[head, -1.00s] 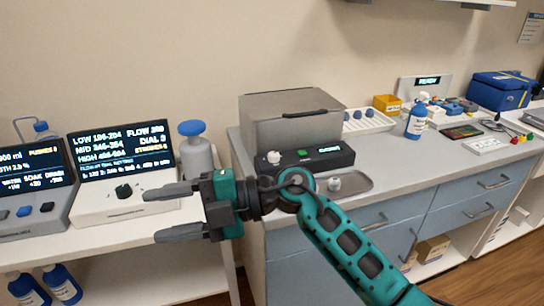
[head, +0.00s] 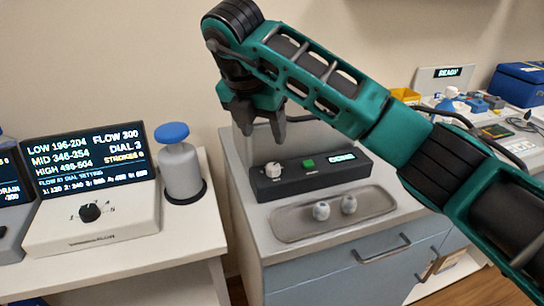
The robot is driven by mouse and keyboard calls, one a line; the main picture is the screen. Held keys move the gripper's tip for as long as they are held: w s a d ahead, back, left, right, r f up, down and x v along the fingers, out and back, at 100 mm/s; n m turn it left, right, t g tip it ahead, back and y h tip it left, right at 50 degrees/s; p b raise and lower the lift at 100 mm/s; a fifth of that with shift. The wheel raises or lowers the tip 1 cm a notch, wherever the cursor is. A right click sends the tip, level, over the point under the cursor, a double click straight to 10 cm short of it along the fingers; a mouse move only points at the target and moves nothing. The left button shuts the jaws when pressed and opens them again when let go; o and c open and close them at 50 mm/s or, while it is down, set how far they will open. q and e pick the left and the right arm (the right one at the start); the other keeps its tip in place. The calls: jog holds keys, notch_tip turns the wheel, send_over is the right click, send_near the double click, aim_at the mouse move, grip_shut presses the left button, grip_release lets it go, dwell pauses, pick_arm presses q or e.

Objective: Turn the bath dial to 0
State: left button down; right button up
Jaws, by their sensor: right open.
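The bath is a grey metal box (head: 305,140) with a black front panel (head: 320,186), seen at the centre of the head view. A white dial (head: 273,170) stands at the panel's left end; its setting is too small to read. A green button (head: 308,163) and a lit display (head: 342,159), which seems to read DONE, are to its right. My right gripper (head: 262,122) is open and empty, pointing down above the dial, apart from it. My right arm hides much of the box. My left gripper is not in view.
A metal tray (head: 380,212) with two small pale round objects (head: 335,208) lies in front of the panel. A flow unit (head: 95,215) with a black dial and a blue-capped bottle (head: 180,165) stand on the left table. More items sit at the far right.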

aim_at(273, 165)
jog(key=x, duration=1.1)
jog(key=shift+f, duration=0.25)
jog(key=c, duration=1.1)
